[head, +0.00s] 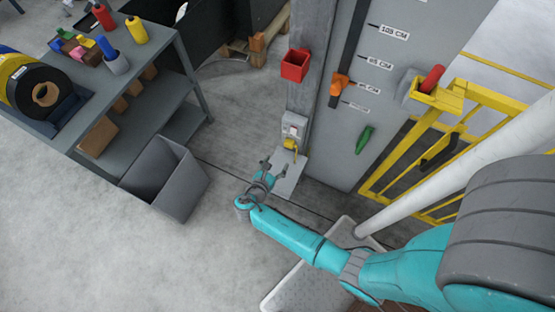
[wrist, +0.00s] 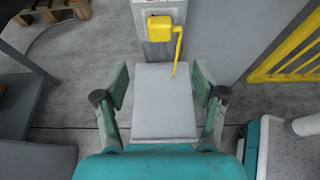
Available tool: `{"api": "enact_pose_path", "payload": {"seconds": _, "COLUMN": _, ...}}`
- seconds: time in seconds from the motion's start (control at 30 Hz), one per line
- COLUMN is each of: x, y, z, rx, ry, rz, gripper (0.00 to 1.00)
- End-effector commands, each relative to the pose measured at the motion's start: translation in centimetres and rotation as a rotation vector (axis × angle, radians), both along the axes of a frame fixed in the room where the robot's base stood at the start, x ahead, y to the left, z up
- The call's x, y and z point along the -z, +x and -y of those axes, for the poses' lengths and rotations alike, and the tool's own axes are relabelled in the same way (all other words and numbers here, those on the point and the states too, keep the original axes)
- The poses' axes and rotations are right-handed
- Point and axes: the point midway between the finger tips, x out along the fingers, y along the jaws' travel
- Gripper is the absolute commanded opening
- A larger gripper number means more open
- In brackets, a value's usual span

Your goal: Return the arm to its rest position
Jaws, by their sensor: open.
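My teal arm reaches out from the right in the head view. Its gripper (head: 267,170) is low, in front of the grey column, and beside a light grey plate (head: 290,174). In the wrist view my gripper (wrist: 160,82) is open, with its two fingers spread wide. The grey plate (wrist: 163,105) shows between the fingers there, and I see no finger closed on it. Beyond it is a yellow part with a thin lever (wrist: 160,28), on a pale box (head: 294,128) on the column.
A grey bin (head: 165,178) and a shelf unit (head: 150,70) with bottles stand left. A yellow rack (head: 430,150) and a pale round post (head: 450,165) are right. A red holder (head: 295,65) is on the column. The floor at lower left is clear.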

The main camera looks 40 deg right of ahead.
Motion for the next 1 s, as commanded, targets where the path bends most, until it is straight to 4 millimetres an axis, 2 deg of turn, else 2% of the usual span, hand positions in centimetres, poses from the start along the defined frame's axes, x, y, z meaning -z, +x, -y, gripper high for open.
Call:
{"api": "enact_pose_path", "payload": {"seconds": 0.53, "x": 0.0, "y": 0.0, "z": 0.0, "rx": 0.000, "ry": 0.001, "rz": 0.000, "gripper": 0.70}}
{"api": "enact_pose_path", "payload": {"seconds": 0.63, "x": 0.4, "y": -0.6, "z": 0.0, "rx": -0.003, "ry": 0.022, "rz": 0.010, "gripper": 0.70}}
{"api": "enact_pose_path", "payload": {"seconds": 0.77, "x": 2.0, "y": -3.0, "z": 0.0, "rx": -0.009, "ry": 0.125, "rz": 0.069, "gripper": 0.70}}
{"api": "enact_pose_path", "payload": {"seconds": 0.9, "x": 3.9, "y": -7.2, "z": -0.8, "rx": -0.006, "ry": 0.329, "rz": 0.191, "gripper": 0.70}}
{"api": "enact_pose_path", "payload": {"seconds": 1.0, "x": 4.5, "y": -10.1, "z": -1.8, "rx": 0.013, "ry": 0.488, "rz": 0.289, "gripper": 0.70}}
